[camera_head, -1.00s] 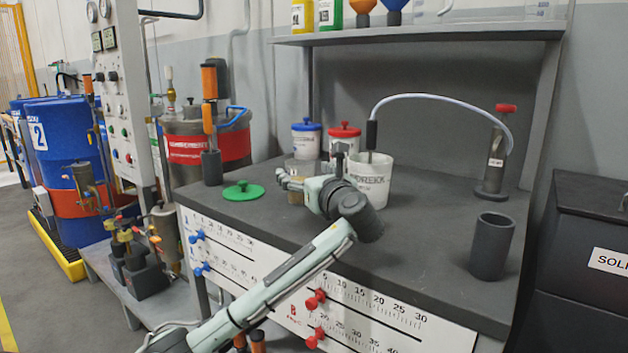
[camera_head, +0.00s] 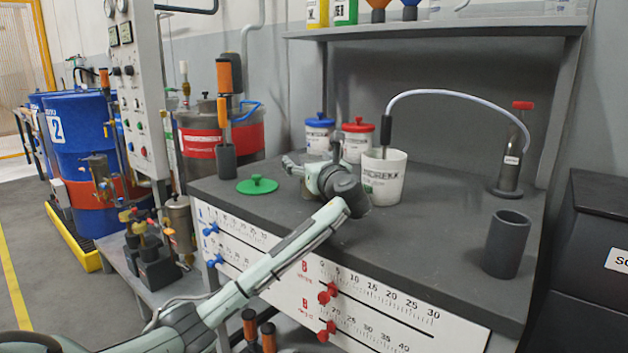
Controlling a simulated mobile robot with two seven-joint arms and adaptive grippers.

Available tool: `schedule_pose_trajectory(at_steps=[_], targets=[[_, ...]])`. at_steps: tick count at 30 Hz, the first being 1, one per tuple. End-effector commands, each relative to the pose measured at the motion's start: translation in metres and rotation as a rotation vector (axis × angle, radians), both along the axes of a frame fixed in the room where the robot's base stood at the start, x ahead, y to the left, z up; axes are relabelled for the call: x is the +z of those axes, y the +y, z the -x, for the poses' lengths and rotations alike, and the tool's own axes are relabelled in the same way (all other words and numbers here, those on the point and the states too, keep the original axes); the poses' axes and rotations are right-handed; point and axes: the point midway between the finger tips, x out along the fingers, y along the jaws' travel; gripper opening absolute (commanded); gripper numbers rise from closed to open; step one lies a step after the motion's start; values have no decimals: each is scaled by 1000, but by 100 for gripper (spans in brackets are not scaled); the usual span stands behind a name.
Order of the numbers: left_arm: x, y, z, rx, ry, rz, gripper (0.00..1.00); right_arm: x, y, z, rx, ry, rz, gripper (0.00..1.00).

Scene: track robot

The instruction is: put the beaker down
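My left arm reaches up from the lower left, with its gripper (camera_head: 291,166) over the back part of the grey bench (camera_head: 420,235). A small clear beaker with brownish contents (camera_head: 306,190) is mostly hidden behind the gripper. The gripper's fingers are small and overlap the beaker in the picture. I cannot tell whether they are shut on it, or whether the beaker's base touches the bench. My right gripper is not in view.
A green lid (camera_head: 257,185) lies left of the gripper. A white labelled container (camera_head: 384,180) with a hose stands to its right. Blue-lidded (camera_head: 319,133) and red-lidded (camera_head: 357,139) jars stand behind. A grey cylinder (camera_head: 505,244) is at the right; the bench front is clear.

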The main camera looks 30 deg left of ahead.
Motion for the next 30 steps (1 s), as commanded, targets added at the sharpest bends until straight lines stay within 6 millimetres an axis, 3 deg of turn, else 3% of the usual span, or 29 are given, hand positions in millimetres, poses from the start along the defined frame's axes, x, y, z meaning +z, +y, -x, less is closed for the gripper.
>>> schedule_pose_trajectory(at_steps=[2, 14, 28, 30], targets=[[0, 0, 0, 0, 0, 0, 65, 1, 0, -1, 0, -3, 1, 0], [0, 0, 0, 0, 0, 0, 16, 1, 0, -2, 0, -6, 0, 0], [0, -1, 0, 0, 1, 1, 9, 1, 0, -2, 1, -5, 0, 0], [0, -1, 0, -1, 0, 0, 3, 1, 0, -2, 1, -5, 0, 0]])
